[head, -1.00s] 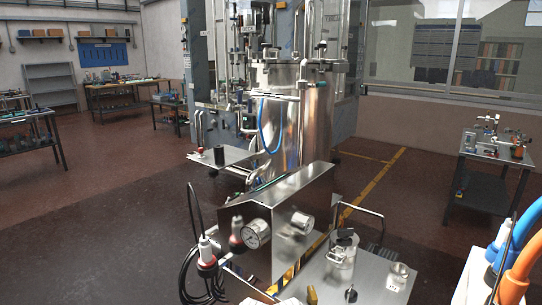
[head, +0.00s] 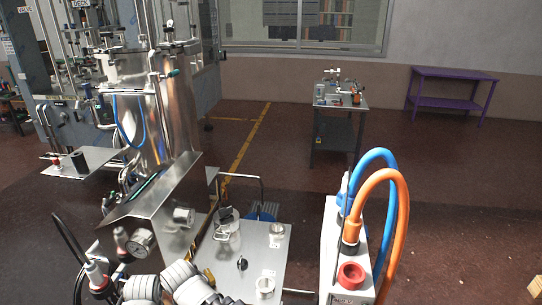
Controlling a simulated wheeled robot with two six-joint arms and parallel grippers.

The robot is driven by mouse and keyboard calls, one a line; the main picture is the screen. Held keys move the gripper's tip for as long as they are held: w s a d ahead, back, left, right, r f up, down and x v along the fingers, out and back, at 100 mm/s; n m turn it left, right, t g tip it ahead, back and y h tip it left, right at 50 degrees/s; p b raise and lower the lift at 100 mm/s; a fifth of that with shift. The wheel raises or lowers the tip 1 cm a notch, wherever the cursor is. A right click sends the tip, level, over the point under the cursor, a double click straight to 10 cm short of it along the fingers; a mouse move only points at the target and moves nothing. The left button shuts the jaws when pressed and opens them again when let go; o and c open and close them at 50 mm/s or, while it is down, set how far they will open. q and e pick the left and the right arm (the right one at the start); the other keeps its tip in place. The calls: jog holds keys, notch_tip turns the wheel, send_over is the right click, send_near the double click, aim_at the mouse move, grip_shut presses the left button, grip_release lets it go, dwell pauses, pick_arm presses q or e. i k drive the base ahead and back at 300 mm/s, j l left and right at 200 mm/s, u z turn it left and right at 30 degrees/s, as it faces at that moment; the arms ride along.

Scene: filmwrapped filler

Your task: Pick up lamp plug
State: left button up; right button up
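I cannot say for sure which part is the lamp plug. A white plug-like connector with a red collar (head: 97,276) stands at the lower left, with a black cable rising from it. On the white box (head: 335,262) at the lower right, a blue connector (head: 342,203) and an orange connector (head: 350,236) carry thick cables. A red round socket (head: 350,276) sits below them on that box. Grey-white ribbed parts, probably my arm, rise from the bottom edge right of the white connector. No gripper fingertips show.
A steel tabletop (head: 260,250) lies between the ribbed parts and the white box. It carries a glass jar (head: 228,228), a metal cup (head: 277,234) and a black knob (head: 242,263). A gauge (head: 140,241) is on the steel housing.

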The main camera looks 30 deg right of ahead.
aim_at(344, 186)
jog(key=z, duration=1.6)
jog(key=u, duration=1.5)
jog(key=z, duration=1.5)
jog(key=l, duration=0.35)
